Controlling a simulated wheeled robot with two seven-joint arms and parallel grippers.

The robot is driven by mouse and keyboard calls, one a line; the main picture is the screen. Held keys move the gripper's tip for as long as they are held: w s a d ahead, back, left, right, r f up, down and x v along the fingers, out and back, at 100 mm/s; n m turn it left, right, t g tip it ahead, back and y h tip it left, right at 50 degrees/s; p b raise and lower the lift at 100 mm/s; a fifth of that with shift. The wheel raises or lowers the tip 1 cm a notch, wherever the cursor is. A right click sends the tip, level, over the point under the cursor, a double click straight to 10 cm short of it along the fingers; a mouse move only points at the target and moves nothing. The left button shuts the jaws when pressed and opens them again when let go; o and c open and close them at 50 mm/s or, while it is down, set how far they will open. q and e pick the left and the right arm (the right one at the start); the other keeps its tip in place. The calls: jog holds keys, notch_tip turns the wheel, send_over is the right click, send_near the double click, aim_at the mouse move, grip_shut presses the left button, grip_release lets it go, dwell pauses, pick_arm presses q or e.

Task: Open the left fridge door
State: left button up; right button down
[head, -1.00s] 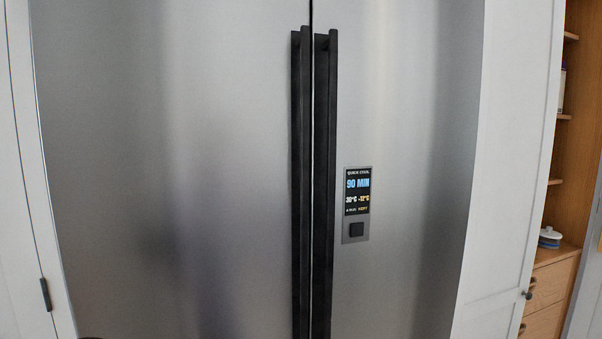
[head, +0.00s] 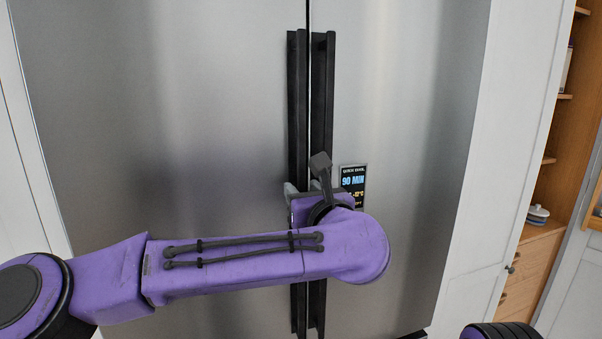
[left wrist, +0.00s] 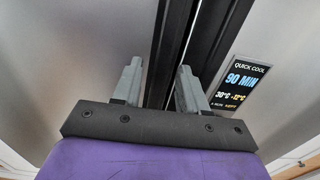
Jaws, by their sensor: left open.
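The left fridge door (head: 170,130) is brushed steel and shut against the right door (head: 410,120). Its long black upright handle (head: 297,110) stands by the centre seam, close beside the right door's handle (head: 322,90). My left gripper (head: 305,190) is in front of the handles at mid height, partly hidden by my purple wrist. In the left wrist view its two grey fingers (left wrist: 157,85) are open, with dark handle bars (left wrist: 173,50) showing between and beyond them. I cannot tell whether the fingers touch a handle.
A display panel (head: 352,178) on the right door is just right of my left wrist, partly covered by it. White cabinet panels flank the fridge. Wooden shelves and drawers (head: 530,262) stand at the far right. Part of my right arm shows at the bottom right.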

pick_arm(q)
jog(key=shift+w+a+r+p, duration=0.2)
jog(key=shift+w+a+p, duration=0.15)
jog(key=shift+w, duration=0.35)
jog(key=shift+w+f, duration=0.15)
pick_arm(e)
jog(key=shift+s+r, duration=0.15)
jog(key=shift+r, duration=0.45)
pick_arm(q)
jog(key=shift+d, duration=0.1)
grip_shut()
pick_arm(e)
jog(key=shift+f, duration=0.1)
